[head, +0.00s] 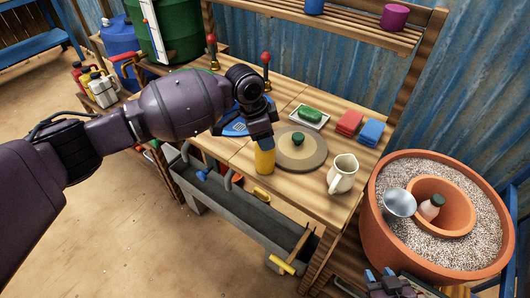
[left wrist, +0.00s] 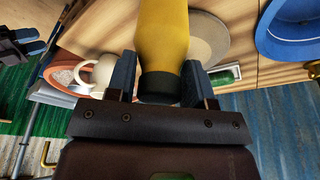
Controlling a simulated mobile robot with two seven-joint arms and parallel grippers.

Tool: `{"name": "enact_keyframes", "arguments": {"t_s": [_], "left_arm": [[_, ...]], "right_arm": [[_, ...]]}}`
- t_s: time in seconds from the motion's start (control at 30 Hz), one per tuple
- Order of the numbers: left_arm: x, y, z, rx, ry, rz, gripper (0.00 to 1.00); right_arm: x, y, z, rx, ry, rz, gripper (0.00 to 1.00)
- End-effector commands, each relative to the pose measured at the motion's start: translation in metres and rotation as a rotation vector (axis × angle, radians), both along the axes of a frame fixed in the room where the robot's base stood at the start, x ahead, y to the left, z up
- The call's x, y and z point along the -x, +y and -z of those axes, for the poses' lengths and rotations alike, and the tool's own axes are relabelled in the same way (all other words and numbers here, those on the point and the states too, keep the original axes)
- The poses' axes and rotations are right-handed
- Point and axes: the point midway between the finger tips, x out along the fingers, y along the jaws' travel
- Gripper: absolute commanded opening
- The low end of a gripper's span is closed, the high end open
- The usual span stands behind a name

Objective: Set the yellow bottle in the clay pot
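The yellow bottle (head: 265,160) is upright under my left gripper (head: 260,140), at the front edge of the wooden bench. In the left wrist view the bottle (left wrist: 163,35) has its dark cap end between the two blue fingertips (left wrist: 160,82), which close on it from both sides. I cannot tell whether its base touches the bench. The clay pot (head: 458,190) is a small terracotta pot set in gravel inside a larger terracotta tub (head: 375,230), at the right. My right gripper (head: 382,276) is open and empty at the bottom edge.
A metal scoop (head: 399,203) lies at the clay pot's left rim. A cream jug (head: 342,174) and a round plate (head: 314,160) with a green knob are on the bench between bottle and tub. Red (head: 349,123) and blue (head: 371,131) blocks lie behind. A grey trough (head: 240,215) runs below.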

Motion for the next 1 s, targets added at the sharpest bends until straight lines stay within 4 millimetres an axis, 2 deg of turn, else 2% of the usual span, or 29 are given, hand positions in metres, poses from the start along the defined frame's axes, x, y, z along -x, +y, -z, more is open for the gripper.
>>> {"name": "enact_keyframes", "arguments": {"t_s": [0.03, 0.2, 0.3, 0.53, 0.67, 0.87, 1.0], "left_arm": [[0.0, 0.0, 0.0, 0.0, 0.0, 0.0, 0.38], [0.0, 0.0, 0.0, 0.0, -0.001, 0.0, 0.12], [0.0, 0.0, 0.0, 0.0, -0.001, 0.0, 0.0], [-0.001, 0.0, -0.002, 0.001, -0.001, 0.0, 0.0], [-0.001, 0.0, -0.01, 0.0, -0.003, 0.0, 0.0], [-0.001, 0.0, -0.045, 0.002, -0.006, 0.002, 0.0], [-0.001, 0.0, -0.081, 0.001, -0.008, 0.001, 0.0]], "right_arm": [[0.0, 0.0, 0.0, 0.0, 0.0, 0.0, 0.39], [0.001, 0.0, 0.0, 0.0, 0.0, 0.0, 0.39], [0.001, 0.0, 0.0, 0.0, 0.0, 0.0, 0.39], [0.0, 0.0, 0.0, 0.0, -0.001, 0.0, 0.39], [0.0, 0.0, -0.002, 0.0, -0.002, 0.0, 0.39], [-0.001, 0.0, -0.007, 0.0, -0.008, 0.0, 0.39], [-0.001, -0.001, -0.01, 0.001, -0.011, 0.001, 0.39]]}}
